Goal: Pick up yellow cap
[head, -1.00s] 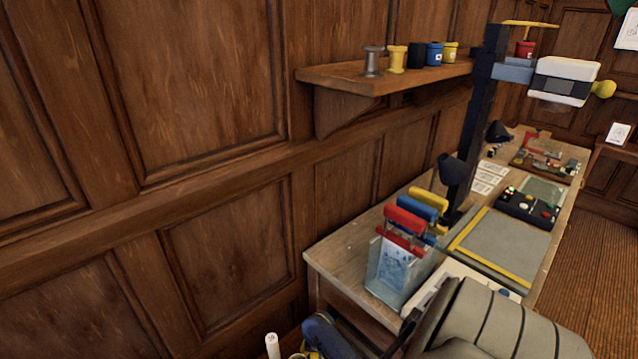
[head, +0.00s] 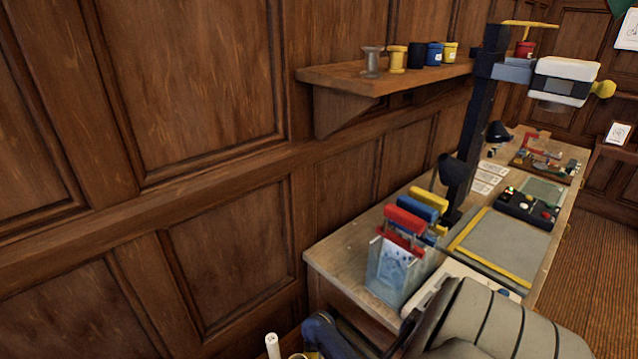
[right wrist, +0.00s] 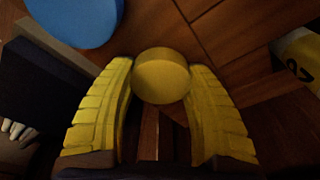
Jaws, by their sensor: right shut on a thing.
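In the right wrist view a round yellow cap (right wrist: 162,78) sits between the tips of the two yellow ribbed fingers of my right gripper (right wrist: 161,66). The fingers are shut on the cap, one on each side, and its round face is turned to the camera. I cannot make out the cap or the right gripper in the head view. My left gripper is in neither current view.
The right wrist view shows a blue rounded thing (right wrist: 78,15) and a yellow-and-white container (right wrist: 300,55). In the head view, a wooden shelf (head: 345,84) holds several spools and jars above a cluttered desk (head: 340,248). A white cylinder (head: 272,346) stands at the bottom.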

